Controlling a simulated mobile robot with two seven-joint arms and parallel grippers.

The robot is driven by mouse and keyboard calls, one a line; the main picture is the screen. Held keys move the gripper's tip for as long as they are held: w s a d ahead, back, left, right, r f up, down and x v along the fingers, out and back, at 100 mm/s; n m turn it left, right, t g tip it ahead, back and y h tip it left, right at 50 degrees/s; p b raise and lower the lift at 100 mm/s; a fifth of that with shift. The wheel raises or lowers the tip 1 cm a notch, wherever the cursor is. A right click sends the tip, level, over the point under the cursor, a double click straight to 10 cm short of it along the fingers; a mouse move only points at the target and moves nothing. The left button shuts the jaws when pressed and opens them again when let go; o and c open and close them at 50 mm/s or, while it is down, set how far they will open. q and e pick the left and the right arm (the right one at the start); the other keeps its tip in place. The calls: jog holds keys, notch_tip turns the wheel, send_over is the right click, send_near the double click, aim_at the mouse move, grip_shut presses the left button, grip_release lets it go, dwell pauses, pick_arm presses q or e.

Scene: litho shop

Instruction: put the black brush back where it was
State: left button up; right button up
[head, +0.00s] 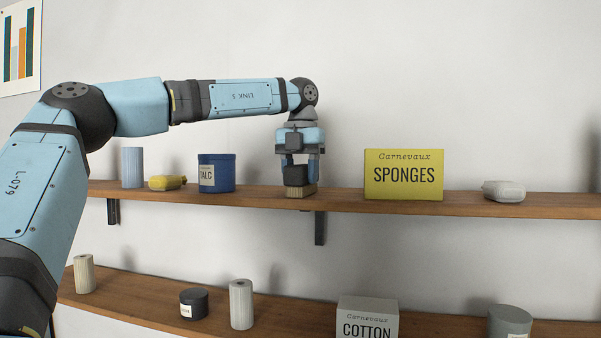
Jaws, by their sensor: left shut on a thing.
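The black brush (297,176) is on the upper shelf (339,199), with a black body on top and pale bristles below. Its bristles are at the shelf surface, between the blue talc tin and the yellow sponges box. My left gripper (300,162) points straight down and is shut on the brush's black body. The fingers hide part of the brush's sides. Whether its full weight rests on the shelf I cannot tell. My right gripper is not in view.
The blue talc tin (217,173) stands left of the brush, with a yellow bottle (167,183) and a blue roll (132,168) beyond. The lower shelf (135,289) holds several items.

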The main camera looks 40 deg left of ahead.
pick_arm(q)
jog(key=o, duration=0.9)
jog(key=shift+s+d, duration=0.1)
jog(key=shift+f, duration=0.1)
notch_tip(320, 180, up, 14)
jog(key=shift+a+f, duration=0.15)
jog(key=shift+a, duration=0.15)
